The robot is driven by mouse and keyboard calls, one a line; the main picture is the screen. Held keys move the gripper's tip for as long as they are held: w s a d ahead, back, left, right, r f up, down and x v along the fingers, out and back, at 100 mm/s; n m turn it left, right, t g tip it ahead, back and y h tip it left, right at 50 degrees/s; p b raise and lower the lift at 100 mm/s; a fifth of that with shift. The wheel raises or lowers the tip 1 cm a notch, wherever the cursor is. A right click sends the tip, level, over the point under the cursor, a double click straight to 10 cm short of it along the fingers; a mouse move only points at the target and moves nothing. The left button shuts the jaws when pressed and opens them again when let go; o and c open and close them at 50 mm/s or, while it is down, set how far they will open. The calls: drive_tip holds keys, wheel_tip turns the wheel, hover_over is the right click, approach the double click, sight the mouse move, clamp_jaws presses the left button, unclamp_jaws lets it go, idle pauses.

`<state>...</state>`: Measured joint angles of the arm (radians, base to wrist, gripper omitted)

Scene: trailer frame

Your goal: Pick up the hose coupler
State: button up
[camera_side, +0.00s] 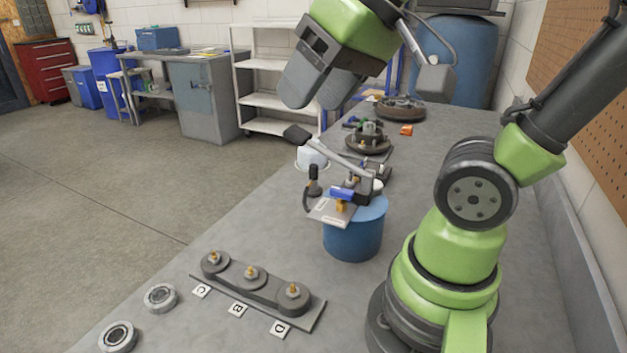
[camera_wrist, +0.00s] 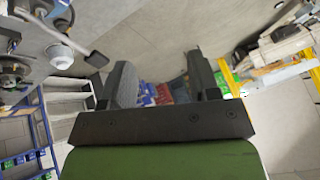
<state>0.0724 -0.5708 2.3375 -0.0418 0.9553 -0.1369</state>
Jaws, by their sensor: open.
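My gripper (camera_side: 319,100) is open and empty, raised above the far half of the bench. In the wrist view its two dark fingers (camera_wrist: 161,78) stand apart with nothing held between them. A small blue and brass-coloured fitting (camera_side: 342,195) sits on a plate over a blue cylinder (camera_side: 353,238), below my gripper and apart from it. It may be the hose coupler, but it is too small to tell. I cannot make out a coupler in the wrist view.
A clamp lever with a black tip (camera_side: 297,134) rises beside the fitting. A plate with several dark pulleys (camera_side: 258,285) and two metal rings (camera_side: 160,297) lie near the front. Round hub parts (camera_side: 369,139) stand farther back. A pegboard wall (camera_side: 590,70) bounds the right.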

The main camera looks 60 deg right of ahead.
drive_tip(key=w+d+n+g+h, duration=0.1)
drive_tip(key=w+d+n+g, duration=0.1)
drive_tip(key=w+d, duration=0.6)
drive_tip(key=n+g, duration=0.4)
drive_tip(key=g, duration=0.1)
hover_over(314, 165)
wheel_tip(314, 165, down, 18)
drive_tip(key=shift+w+d+r, duration=0.1)
drive_tip(key=shift+w+d, duration=0.05)
wheel_tip(314, 165, down, 4)
drive_tip(key=shift+r, duration=0.15)
drive_tip(key=shift+f, duration=3.05)
clamp_jaws()
wheel_tip(314, 165, up, 13)
drive_tip(key=shift+r, duration=0.15)
drive_tip(key=shift+a, duration=0.2)
